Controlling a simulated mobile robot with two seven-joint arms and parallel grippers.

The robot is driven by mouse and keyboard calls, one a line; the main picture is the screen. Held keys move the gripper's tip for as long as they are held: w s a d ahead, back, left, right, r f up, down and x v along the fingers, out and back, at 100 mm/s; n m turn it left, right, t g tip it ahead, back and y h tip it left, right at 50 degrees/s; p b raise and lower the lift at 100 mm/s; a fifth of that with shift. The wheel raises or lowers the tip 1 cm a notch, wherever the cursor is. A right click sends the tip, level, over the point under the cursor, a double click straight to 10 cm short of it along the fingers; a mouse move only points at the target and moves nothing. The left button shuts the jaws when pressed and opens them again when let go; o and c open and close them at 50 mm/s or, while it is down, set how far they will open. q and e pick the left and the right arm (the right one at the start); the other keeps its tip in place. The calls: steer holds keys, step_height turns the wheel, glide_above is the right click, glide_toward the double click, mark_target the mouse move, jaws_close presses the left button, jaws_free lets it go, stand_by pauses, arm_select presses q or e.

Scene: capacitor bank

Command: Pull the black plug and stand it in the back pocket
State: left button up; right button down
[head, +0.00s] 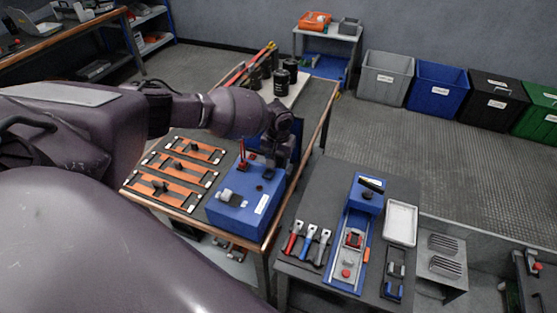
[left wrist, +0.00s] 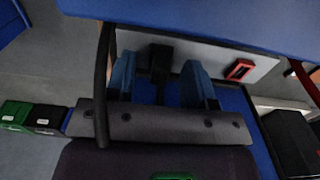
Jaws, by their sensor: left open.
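My left gripper (head: 279,160) is over the back right part of the blue box (head: 238,212) on the copper-edged bench. In the left wrist view its two blue fingers (left wrist: 160,85) stand apart. The black plug (left wrist: 160,58) shows between and beyond the fingertips, against a pale grey panel (left wrist: 212,58). Whether the fingers touch it cannot be told. A red-framed socket (left wrist: 240,70) is beside it on the panel. In the head view the gripper hides the plug. I cannot make out the back pocket clearly. My right gripper is not in view.
A red upright part (head: 243,154) and a pale round part (head: 227,195) are on the box. Orange panels (head: 165,192) lie to the left. Black cylinders (head: 290,66) stand behind. A black cable (left wrist: 103,75) hangs close to the fingers. A tool table (head: 333,214) is at right.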

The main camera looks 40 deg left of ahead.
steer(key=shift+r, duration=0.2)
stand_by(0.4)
arm_select(q)
jaws_close()
steer(key=shift+r, duration=0.1)
